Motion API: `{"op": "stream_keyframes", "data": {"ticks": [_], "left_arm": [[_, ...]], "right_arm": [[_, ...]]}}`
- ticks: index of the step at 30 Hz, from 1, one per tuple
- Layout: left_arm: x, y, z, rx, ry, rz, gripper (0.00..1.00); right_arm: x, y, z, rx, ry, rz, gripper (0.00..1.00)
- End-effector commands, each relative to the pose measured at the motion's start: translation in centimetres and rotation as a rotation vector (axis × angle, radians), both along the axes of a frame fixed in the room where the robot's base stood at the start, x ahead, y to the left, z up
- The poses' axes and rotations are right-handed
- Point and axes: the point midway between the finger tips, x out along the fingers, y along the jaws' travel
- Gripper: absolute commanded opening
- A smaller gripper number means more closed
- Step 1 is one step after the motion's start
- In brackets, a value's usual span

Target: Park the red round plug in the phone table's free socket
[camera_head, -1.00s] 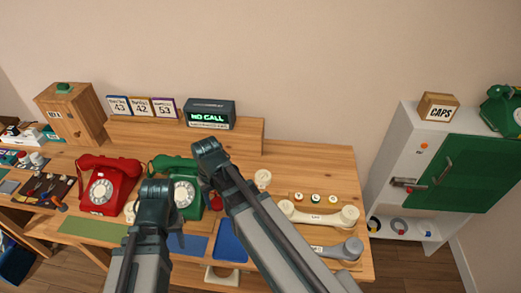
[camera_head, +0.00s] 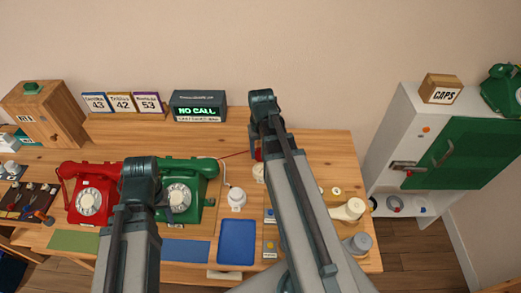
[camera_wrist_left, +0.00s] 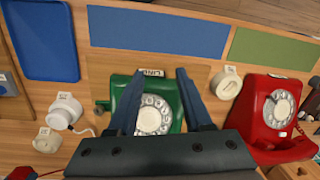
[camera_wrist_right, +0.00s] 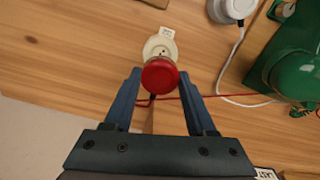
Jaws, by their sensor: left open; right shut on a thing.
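The red round plug (camera_wrist_right: 160,76) is held between the fingers of my right gripper (camera_wrist_right: 158,88). In the right wrist view it overlaps a cream round socket (camera_wrist_right: 160,43) with dark holes and a small label; I cannot tell whether they touch. In the head view the plug (camera_head: 258,154) shows just behind that socket (camera_head: 258,172), partly hidden by my right arm. A red cord trails from the plug toward the green phone (camera_head: 188,190). My left gripper (camera_wrist_left: 158,76) is open and empty above the green phone.
A white plug (camera_head: 237,198) with a white cord stands beside the green phone. A red phone (camera_head: 88,198) stands to the left. A cream round piece (camera_wrist_left: 227,85) lies between the phones.

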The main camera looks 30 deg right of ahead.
Motion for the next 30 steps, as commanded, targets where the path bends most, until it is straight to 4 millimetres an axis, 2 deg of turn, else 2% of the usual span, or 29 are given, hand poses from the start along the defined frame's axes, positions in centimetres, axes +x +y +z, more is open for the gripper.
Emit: {"op": "stream_keyframes", "data": {"ticks": [18,30], "left_arm": [[0.0,0.0,-4.9,0.000,0.000,0.000,0.50],[0.0,0.0,-5.3,0.000,0.000,0.000,0.50]], "right_arm": [[0.0,0.0,-4.9,0.000,0.000,0.001,0.12],[0.0,0.0,-5.4,0.000,0.000,0.001,0.12]]}}
